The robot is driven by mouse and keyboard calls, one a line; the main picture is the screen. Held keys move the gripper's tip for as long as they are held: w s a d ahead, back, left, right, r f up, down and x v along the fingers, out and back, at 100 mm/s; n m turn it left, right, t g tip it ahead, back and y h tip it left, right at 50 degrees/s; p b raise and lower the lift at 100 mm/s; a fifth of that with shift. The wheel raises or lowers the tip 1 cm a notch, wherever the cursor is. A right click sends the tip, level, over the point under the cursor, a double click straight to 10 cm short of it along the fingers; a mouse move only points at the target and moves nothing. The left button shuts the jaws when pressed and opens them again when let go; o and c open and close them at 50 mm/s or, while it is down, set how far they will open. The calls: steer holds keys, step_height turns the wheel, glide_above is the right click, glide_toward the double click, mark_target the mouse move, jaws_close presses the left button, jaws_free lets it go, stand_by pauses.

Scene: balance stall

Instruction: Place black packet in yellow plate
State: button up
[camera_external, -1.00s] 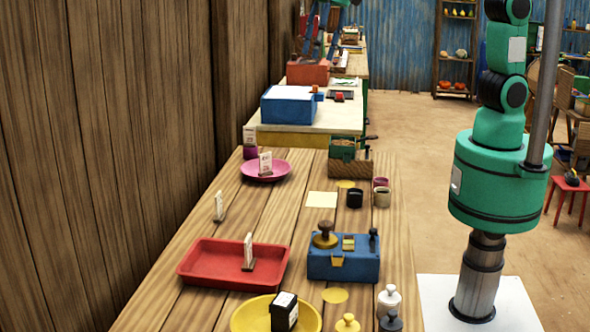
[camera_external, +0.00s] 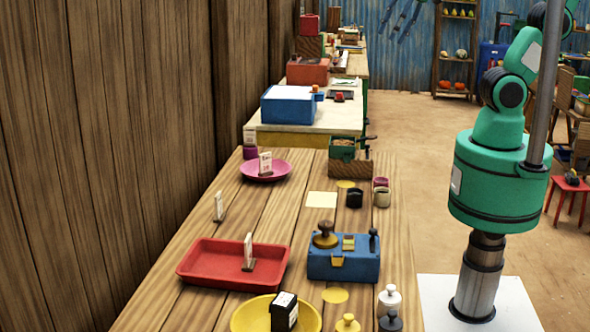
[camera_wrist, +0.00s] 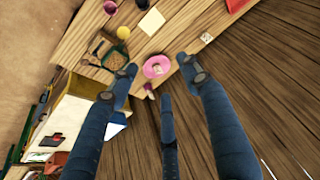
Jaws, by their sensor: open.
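The black packet (camera_external: 284,308), a dark block with a white label on one face, stands upright in the yellow plate (camera_external: 246,318) at the bottom of the external view. The frame edge cuts off the plate's near side. My gripper (camera_external: 399,30) is at the top of that view, high up and far from the packet. Its dark blue fingers are spread and hold nothing. In the wrist view my gripper (camera_wrist: 160,80) is also open and empty. Neither the packet nor the yellow plate shows in the wrist view.
A red tray (camera_external: 205,278) with a card stands behind the yellow plate. A blue balance box (camera_external: 343,268) and several weights stand to its right. A pink plate (camera_external: 268,174) and a grain box (camera_external: 350,170) are farther back. A wooden wall (camera_external: 120,130) borders the left.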

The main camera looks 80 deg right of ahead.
steer(key=s+d+f, duration=0.3)
steer(key=s+d, duration=0.1)
steer(key=s, duration=0.3)
steer(key=shift+s+t+h, duration=0.3)
steer(key=shift+s, duration=0.1)
steer(key=shift+f, duration=0.15)
step_height(320, 180, down, 3)
steer(key=b, duration=0.3)
stand_by(0.9)
